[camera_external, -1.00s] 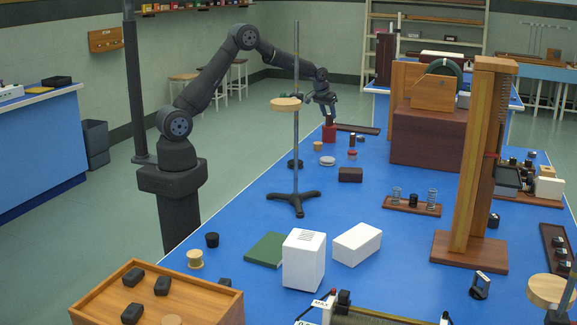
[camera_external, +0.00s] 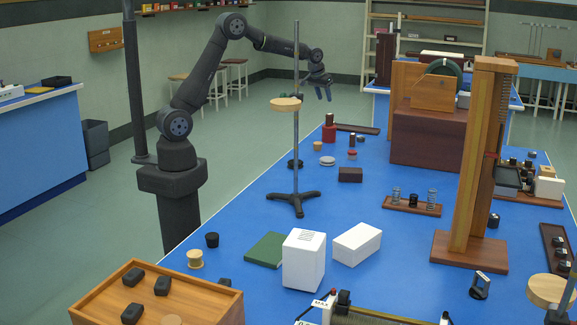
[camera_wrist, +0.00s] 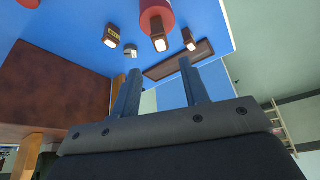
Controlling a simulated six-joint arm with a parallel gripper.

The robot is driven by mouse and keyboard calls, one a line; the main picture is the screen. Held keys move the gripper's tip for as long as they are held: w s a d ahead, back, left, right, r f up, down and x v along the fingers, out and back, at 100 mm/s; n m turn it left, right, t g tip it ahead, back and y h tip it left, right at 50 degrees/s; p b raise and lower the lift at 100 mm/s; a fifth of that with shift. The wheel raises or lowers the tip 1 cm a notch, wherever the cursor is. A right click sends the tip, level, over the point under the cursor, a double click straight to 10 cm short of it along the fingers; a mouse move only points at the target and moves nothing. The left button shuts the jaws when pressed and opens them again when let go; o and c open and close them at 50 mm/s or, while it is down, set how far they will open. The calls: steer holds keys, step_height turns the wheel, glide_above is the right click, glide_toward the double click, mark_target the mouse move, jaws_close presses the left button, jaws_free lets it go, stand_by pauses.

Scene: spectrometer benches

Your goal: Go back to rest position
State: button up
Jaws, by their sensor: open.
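My gripper (camera_external: 324,93) is open and empty in the external view. It hangs in the air above the far end of the blue bench, clear of the objects below it. In the wrist view its two fingers (camera_wrist: 158,90) stand apart with nothing between them. In the wrist view a red round piece (camera_wrist: 157,14) shows beyond the fingers.
A tall stand (camera_external: 296,170) with a wooden disc (camera_external: 285,104) rises in front of my forearm in the external view. A large brown box (camera_external: 428,140) stands to the right. A flat dark tray (camera_external: 358,129) lies behind the red block. Air above the gripper is clear.

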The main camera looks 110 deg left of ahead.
mark_target(329, 114)
steer(key=x, duration=1.1)
steer(key=shift+f, duration=0.3)
steer(key=shift+a, duration=0.2)
steer(key=shift+r, duration=1.6)
